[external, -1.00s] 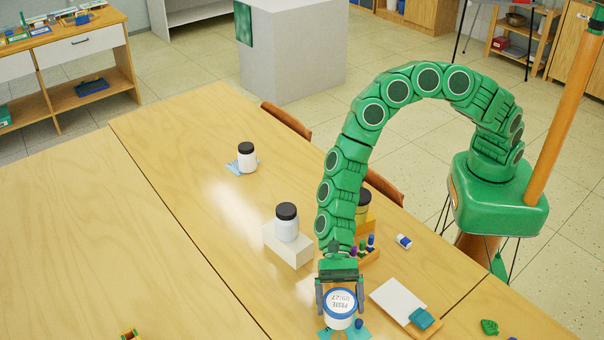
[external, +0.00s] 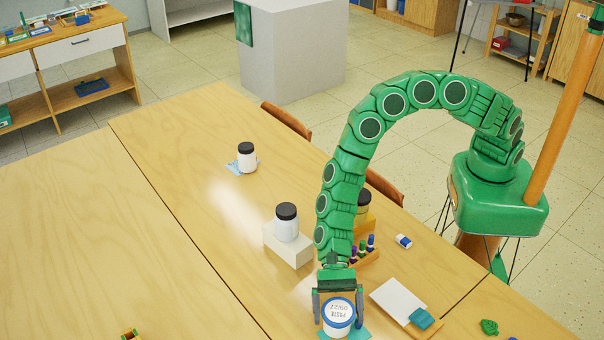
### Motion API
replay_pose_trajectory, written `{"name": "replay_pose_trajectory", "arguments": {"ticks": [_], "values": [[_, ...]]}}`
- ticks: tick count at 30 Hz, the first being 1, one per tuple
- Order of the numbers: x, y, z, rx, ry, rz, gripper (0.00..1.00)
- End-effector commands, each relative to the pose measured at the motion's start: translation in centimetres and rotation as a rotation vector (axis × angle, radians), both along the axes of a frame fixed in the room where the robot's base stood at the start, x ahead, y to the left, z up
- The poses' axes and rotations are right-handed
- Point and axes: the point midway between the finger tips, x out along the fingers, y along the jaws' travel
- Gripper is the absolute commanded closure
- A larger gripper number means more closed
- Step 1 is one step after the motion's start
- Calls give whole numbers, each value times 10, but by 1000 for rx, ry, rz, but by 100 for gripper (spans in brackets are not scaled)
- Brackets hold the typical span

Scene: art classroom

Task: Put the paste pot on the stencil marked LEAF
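The paste pot (external: 338,318) is white with a blue-rimmed lid; its printed label looks upside down from this camera. My gripper (external: 338,306) points down with one finger on each side of the pot and appears shut on it. A teal stencil (external: 361,334) lies flat on the table under the pot, mostly hidden by it. I cannot read any marking on it, nor tell whether the pot's base touches it. Another blue stencil-like sheet (external: 233,168) lies farther back, under a white jar with a black lid (external: 247,158).
A black-lidded jar (external: 287,224) stands on a white block (external: 285,248) left of my arm. A yellowish jar (external: 363,207) is partly hidden behind my arm. A marker rack (external: 365,255), an eraser (external: 403,241) and a white pad (external: 397,299) lie right. The table's left side is mostly clear.

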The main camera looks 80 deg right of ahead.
Motion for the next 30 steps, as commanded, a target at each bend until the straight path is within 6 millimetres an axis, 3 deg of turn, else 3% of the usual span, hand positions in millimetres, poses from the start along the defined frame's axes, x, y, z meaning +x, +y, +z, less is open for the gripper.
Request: {"name": "replay_pose_trajectory", "arguments": {"ticks": [7,15,30], "values": [[1,-1,3,0,0,-1,0],[6,-30,17,2,-2,-3,0],[4,-27,75,-1,-2,1,0]]}}
